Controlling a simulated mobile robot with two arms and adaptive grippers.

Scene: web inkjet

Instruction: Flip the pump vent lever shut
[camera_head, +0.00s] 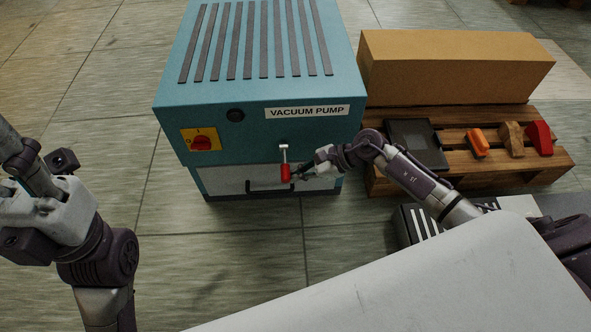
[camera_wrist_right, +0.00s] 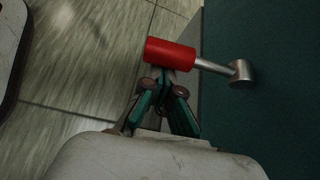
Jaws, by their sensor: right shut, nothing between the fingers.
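The vent lever hangs down on the front of the teal vacuum pump (camera_head: 175,95), with a short metal stem (camera_head: 284,153) and a red grip (camera_head: 286,173). In the right wrist view the red grip (camera_wrist_right: 170,53) lies across the picture, and its stem runs right to a round metal pivot (camera_wrist_right: 241,73) on the teal panel. My right gripper (camera_head: 299,174) is shut and empty at the right side of the red grip. In the wrist view its fingertips (camera_wrist_right: 163,78) are close against the grip's edge; I cannot tell whether they touch. My left gripper's fingers are not in view.
A red rotary switch (camera_head: 202,143) on a yellow plate is on the pump's left front. A dark handle (camera_head: 268,186) sits below the lever. At right, a pallet (camera_head: 555,160) holds a cardboard box (camera_head: 455,75), a dark box and several small blocks. Floor left of the pump is clear.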

